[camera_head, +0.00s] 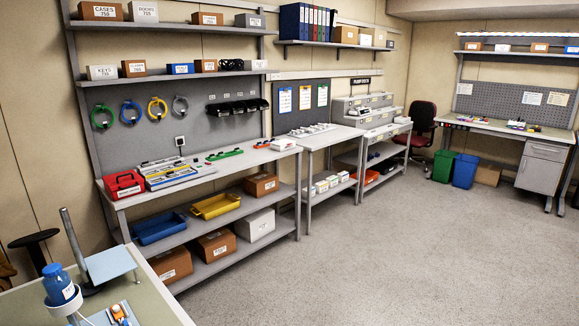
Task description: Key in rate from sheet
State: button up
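My gripper is not in view. Several printed sheets hang on the wall board behind the middle bench, among them a blue-edged sheet (285,100), a yellow-edged sheet (305,97) and another sheet (322,95). Their writing is too small to read. A dark sign (360,80) that seems to read "PUMP DESK" is above a grey tiered unit (362,105). Small white devices (312,130) lie in a row on the middle bench. I cannot tell which things are infusion pumps, or see any keypad or display clearly.
A near table (165,290) at bottom left bears a blue jar (60,286) and a tilted pale plate (111,263). A long workbench (225,165) with a red box (123,184) runs along the wall. Green (443,166) and blue (465,170) bins stand far right. The grey floor (400,260) is clear.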

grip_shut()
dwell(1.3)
